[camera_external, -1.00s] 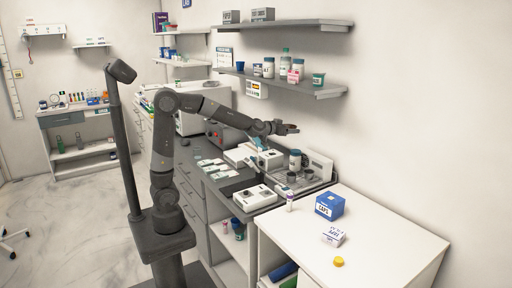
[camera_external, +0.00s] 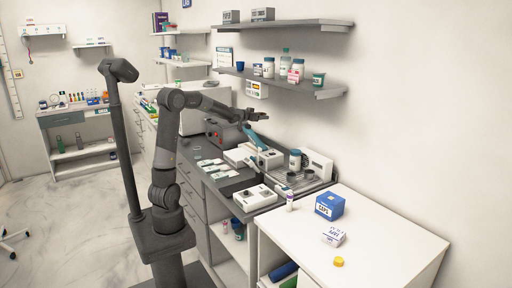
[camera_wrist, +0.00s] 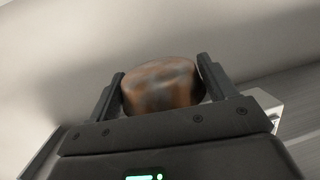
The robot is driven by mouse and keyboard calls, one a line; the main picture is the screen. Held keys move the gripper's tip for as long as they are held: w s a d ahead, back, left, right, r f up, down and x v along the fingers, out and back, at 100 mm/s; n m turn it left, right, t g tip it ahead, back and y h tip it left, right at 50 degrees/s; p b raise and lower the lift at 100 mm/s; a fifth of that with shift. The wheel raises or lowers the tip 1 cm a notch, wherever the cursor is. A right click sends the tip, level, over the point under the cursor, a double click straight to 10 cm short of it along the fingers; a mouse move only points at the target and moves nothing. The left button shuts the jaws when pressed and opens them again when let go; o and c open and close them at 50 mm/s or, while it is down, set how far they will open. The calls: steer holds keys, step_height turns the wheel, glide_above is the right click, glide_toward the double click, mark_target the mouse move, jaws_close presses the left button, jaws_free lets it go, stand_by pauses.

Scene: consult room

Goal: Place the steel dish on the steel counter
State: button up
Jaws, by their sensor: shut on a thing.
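My gripper (camera_external: 266,118) is raised above the grey counter (camera_external: 225,186), near the wall and below the shelves. In the wrist view, my gripper (camera_wrist: 160,90) has its two fingers on either side of a rounded, shiny dish (camera_wrist: 160,88) with blurred brown and grey tones, which looks like the steel dish. The dish is held between the fingers, clear of any surface. In the external view it is too small to make out. The counter's top is partly covered by equipment, and my arm hides some of it.
A white device (camera_external: 254,197), white cards (camera_external: 215,170) and a metal rack (camera_external: 318,184) with a white jar (camera_external: 295,159) crowd the counter. A shelf (camera_external: 290,84) with bottles hangs above. The white table (camera_external: 380,230) at the right has free room.

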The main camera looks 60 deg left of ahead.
steer(key=s+a+f+n+y, duration=0.15)
steer(key=s+a, duration=0.35)
steer(key=a, duration=0.7)
steer(key=s+a+f+n+y, duration=0.15)
steer(key=s+a, duration=0.45)
steer(key=a, duration=0.6)
steer(key=s+a+f+n+g+y, duration=0.1)
steer(key=s+a+f+y, duration=0.15)
steer(key=s+a, duration=0.6)
steer(key=s+a+f+n+g+y, duration=0.1)
steer(key=s+a+f, duration=0.2)
steer(key=s+a, duration=0.55)
steer(key=shift+h, duration=0.25)
steer(key=f, duration=1.6)
steer(key=shift+s, duration=0.3)
steer(key=shift+f, duration=2.4)
steer(key=shift+f, duration=0.15)
steer(key=o, duration=0.6)
steer(key=shift+o, duration=0.6)
